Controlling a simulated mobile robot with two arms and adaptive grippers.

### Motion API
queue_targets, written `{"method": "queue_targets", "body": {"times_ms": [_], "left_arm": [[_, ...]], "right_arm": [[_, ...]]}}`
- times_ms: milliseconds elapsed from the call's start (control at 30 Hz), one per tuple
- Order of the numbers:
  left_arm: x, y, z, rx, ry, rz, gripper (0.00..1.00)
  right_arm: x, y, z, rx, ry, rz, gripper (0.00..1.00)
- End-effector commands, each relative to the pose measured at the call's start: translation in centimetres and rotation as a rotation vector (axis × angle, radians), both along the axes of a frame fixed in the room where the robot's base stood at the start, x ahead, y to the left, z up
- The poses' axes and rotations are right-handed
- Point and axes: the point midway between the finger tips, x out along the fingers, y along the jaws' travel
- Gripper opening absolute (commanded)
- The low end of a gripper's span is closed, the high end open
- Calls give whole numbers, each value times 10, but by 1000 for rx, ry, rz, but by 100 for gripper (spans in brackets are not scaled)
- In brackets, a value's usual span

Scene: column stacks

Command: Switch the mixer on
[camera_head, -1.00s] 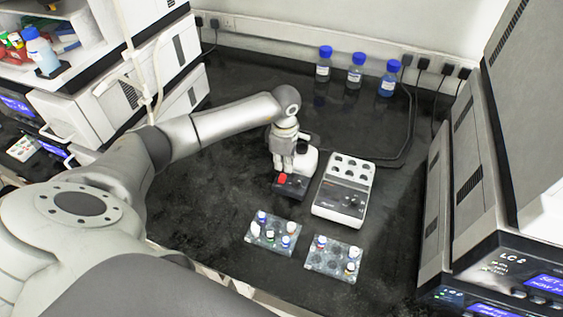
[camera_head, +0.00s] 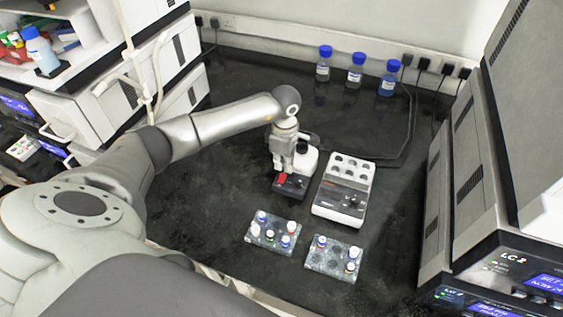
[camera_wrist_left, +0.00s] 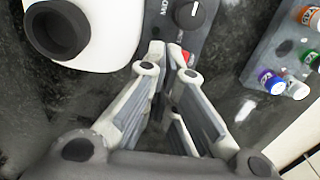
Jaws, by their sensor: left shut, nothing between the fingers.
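The mixer is a white machine (camera_head: 309,160) with a dark front panel (camera_head: 292,188), a red switch (camera_head: 282,180) and a knob. In the left wrist view its white body (camera_wrist_left: 108,35) and black round cup (camera_wrist_left: 58,30) are at the upper left. The panel's knob (camera_wrist_left: 190,13) is at the top, with part of the red switch (camera_wrist_left: 187,56) just below. My left gripper (camera_head: 280,174) points down at the switch, its shut, empty fingertips (camera_wrist_left: 166,52) close beside it; contact cannot be told. The fingers hide part of the panel. My right gripper is out of view.
A white block device with round wells (camera_head: 340,197) stands right of the mixer. Two vial racks, left (camera_head: 262,243) and right (camera_head: 322,262), lie in front. Several blue-capped bottles (camera_head: 356,75) stand at the back. Tall instruments (camera_head: 470,190) flank the right; the bench between is clear.

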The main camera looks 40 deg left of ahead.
Motion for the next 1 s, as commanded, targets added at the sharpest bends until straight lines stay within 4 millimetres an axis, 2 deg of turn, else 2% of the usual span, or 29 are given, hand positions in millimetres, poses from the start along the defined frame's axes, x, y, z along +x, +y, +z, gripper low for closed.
{"method": "queue_targets", "body": {"times_ms": [1000], "left_arm": [[0,0,-16,0,0,1,0]], "right_arm": [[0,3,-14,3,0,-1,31]]}}
